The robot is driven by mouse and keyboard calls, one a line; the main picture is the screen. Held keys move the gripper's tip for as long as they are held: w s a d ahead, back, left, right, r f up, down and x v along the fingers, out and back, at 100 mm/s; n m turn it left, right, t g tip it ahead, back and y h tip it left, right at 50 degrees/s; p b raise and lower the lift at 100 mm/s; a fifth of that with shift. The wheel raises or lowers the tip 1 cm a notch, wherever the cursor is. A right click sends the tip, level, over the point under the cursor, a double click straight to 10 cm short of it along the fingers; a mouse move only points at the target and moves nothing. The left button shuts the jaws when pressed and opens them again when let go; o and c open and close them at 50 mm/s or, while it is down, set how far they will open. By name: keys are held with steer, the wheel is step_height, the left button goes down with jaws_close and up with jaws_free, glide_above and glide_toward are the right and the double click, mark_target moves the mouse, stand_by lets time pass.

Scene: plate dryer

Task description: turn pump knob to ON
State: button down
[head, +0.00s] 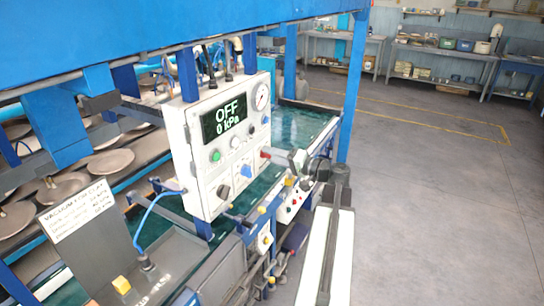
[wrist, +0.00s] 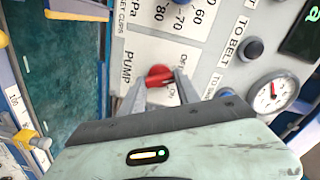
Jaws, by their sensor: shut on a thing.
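The red pump knob (wrist: 160,74) sits on the white control panel (wrist: 205,70) beside the "PUMP" label, in the wrist view. My gripper (wrist: 162,80) has a finger on each side of the knob and is shut on it. The fingers partly hide the knob and the small position lettering near it. In the head view the display (head: 227,118) on the panel reads "OFF 0 kPa". My gripper (head: 282,156) reaches the panel's right edge there, by the red knob (head: 265,154).
A round gauge (wrist: 271,95) and a dark knob (wrist: 251,48) are close on the panel. A blue post (head: 352,85) stands behind my arm. Plates on racks (head: 108,163) are at the left. The floor at the right (head: 440,190) is clear.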

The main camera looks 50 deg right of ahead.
steer(key=m, duration=1.4)
steer(key=shift+f, duration=0.15)
steer(key=shift+m, duration=0.3)
steer(key=c, duration=0.9)
jaws_free()
steer(key=v, duration=0.7)
steer(key=shift+s+d, duration=0.1)
steer(key=shift+s, duration=0.3)
